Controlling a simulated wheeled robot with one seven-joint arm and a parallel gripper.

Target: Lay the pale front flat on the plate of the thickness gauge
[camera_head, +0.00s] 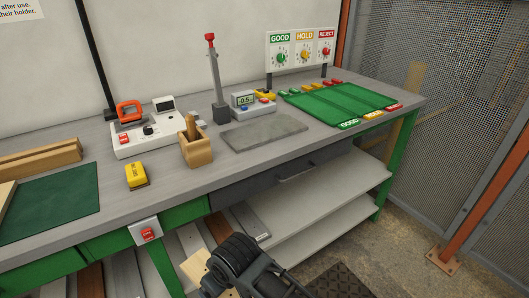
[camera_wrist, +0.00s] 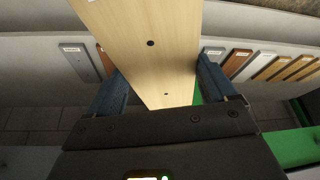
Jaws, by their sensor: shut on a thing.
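The thickness gauge has a post with a red top (camera_head: 214,85), a small display unit (camera_head: 246,102) and a bare grey plate (camera_head: 264,132) on the bench.
Left of the plate are a wooden block holder (camera_head: 196,150), a yellow block (camera_head: 136,175) and a white device with an orange handle (camera_head: 130,112). A green sorting mat (camera_head: 340,101) lies to the right. Several boards stand below the bench, beside open shelves (camera_head: 330,190).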

